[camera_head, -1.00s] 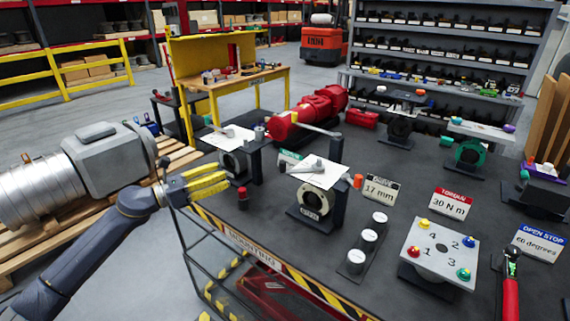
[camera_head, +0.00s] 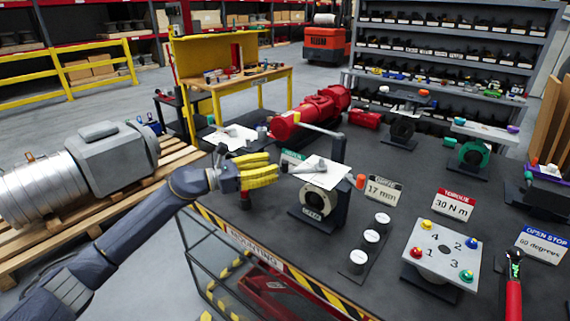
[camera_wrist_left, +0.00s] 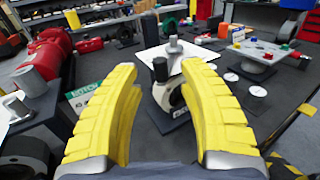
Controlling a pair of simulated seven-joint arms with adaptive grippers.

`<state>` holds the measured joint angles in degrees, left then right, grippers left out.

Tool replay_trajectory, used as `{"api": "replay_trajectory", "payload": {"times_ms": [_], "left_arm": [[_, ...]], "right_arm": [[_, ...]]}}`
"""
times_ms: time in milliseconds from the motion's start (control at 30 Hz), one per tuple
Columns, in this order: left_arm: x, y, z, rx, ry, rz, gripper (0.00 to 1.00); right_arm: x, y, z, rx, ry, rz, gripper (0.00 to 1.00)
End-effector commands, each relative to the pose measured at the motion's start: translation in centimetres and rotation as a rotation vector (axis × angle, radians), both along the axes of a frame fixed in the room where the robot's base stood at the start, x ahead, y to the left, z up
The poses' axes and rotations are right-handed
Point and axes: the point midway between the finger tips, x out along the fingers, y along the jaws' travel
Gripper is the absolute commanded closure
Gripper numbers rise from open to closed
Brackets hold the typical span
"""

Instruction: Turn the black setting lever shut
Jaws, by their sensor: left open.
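The setting lever (camera_head: 303,166) lies across the white plate on top of a small valve (camera_head: 318,204) near the table's front edge. In the left wrist view, its dark rounded end (camera_wrist_left: 160,70) points towards me, with a grey hub (camera_wrist_left: 174,47) behind it. My left gripper (camera_head: 277,169) has yellow ridged fingers and is open, just left of the lever's end. In the left wrist view the fingers (camera_wrist_left: 161,76) stand on either side of the lever's end in the picture, with clear gaps. I cannot tell whether the end is between the tips or beyond them. My right gripper is not in view.
A numbered plate (camera_head: 442,253) with coloured knobs is further right. A "17 mm" sign (camera_head: 384,191) stands close by.

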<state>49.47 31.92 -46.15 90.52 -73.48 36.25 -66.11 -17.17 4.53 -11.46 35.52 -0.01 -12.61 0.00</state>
Motion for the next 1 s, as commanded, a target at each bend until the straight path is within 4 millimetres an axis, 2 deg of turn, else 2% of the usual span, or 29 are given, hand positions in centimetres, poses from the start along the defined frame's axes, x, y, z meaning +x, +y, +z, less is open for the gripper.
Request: {"api": "replay_trajectory", "payload": {"times_ms": [200,400,867,900,1000], "left_arm": [[1.2,-2.8,0.0,-0.001,0.001,-0.001,0.59],[1.8,-4.2,0.0,0.000,0.000,0.001,0.59],[2.0,-4.8,0.0,0.000,0.001,0.001,0.59],[2.1,-4.7,0.0,0.000,0.001,0.001,0.60],[2.0,-4.7,0.0,0.000,0.001,0.001,0.71]], "right_arm": [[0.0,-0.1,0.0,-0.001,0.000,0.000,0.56],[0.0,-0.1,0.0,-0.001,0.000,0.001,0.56],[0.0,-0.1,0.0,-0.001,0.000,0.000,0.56],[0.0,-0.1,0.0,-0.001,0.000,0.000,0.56],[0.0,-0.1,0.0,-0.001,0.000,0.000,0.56]]}}
